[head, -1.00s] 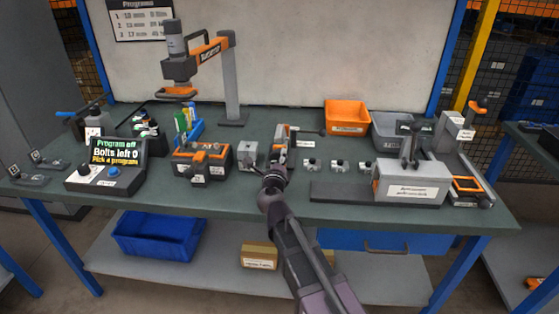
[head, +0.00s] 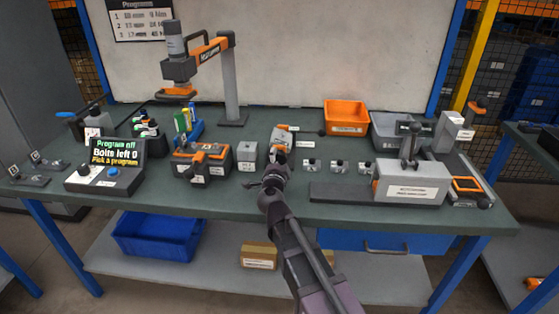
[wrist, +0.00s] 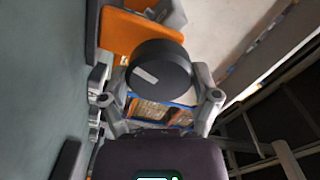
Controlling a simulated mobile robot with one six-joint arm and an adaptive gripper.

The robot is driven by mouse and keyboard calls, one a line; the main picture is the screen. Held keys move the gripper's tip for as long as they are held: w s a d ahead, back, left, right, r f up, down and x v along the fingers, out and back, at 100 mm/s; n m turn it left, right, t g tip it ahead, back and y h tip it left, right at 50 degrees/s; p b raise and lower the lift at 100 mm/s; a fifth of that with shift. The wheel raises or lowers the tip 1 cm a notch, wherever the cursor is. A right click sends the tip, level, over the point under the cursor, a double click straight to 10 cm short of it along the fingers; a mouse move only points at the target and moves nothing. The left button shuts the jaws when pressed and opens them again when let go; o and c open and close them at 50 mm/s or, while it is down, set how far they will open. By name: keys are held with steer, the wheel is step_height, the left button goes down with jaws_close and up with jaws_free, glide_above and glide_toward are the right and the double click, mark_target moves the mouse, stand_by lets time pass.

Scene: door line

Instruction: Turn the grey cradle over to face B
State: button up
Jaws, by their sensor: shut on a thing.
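An orange and grey part (head: 282,138) stands tilted just beyond my gripper in the head view. My wrist hides how the knob joins the cradle.
An orange-topped unit (head: 203,160) stands close on the left. Several small grey fittings (head: 338,167) lie in a row on the right. A large grey box (head: 412,187) with a lever is farther right. An orange bin (head: 346,118) stands behind. The front edge is mostly clear.

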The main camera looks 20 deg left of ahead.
steer(key=shift+w+n, duration=0.1)
steer(key=shift+n, duration=1.2)
steer(key=o, duration=1)
steer(key=shift+c, duration=0.2)
steer(key=v, duration=1.2)
